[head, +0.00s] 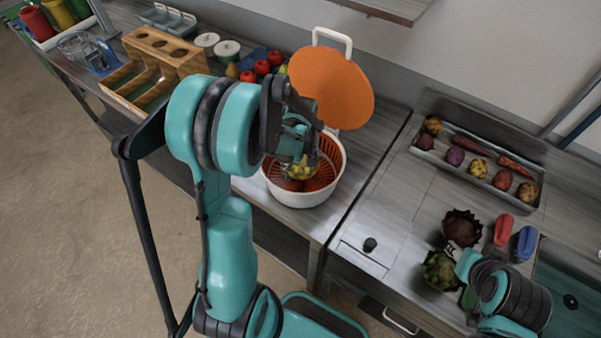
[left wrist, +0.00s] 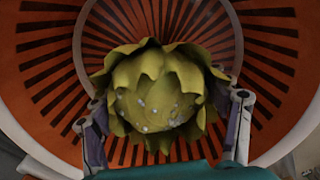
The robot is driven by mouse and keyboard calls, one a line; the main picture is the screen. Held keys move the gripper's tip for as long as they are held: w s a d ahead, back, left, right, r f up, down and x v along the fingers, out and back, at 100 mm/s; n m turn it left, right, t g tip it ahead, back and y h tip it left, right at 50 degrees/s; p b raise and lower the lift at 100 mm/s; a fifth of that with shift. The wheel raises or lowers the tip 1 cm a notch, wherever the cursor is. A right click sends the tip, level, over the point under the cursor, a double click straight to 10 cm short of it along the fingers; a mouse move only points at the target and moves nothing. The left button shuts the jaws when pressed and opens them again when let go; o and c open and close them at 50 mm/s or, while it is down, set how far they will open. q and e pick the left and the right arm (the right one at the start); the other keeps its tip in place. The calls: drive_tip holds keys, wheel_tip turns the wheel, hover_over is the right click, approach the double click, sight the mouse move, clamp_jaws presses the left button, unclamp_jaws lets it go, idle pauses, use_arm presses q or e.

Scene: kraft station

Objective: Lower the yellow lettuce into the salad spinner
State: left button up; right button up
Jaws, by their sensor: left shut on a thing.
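The salad spinner (head: 303,199) is a white bowl with an orange slotted basket (head: 327,177), standing on the counter. Its orange round lid (head: 330,88) with a white handle is tilted up behind it. My left gripper (head: 299,167) is over the spinner's opening, shut on the yellow lettuce (left wrist: 162,92). In the left wrist view, the gripper (left wrist: 165,125) has a finger on each side of the lettuce, and the orange basket (left wrist: 262,62) surrounds it. I cannot tell whether the lettuce touches the basket floor.
A grey tray (head: 444,166) of several vegetables lies at the right. A dark red lettuce (head: 462,228) and a green lettuce (head: 440,270) sit on the right counter. A wooden holder (head: 152,58) and red tomatoes (head: 262,68) are left of the spinner.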

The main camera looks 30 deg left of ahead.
use_arm(q)
drive_tip(key=shift+f+b, duration=1.05)
drive_tip(key=shift+f, duration=0.2)
idle(0.3)
drive_tip(key=o, duration=1.3)
wheel_tip(320, 180, up, 12)
drive_tip(key=shift+r, duration=0.1)
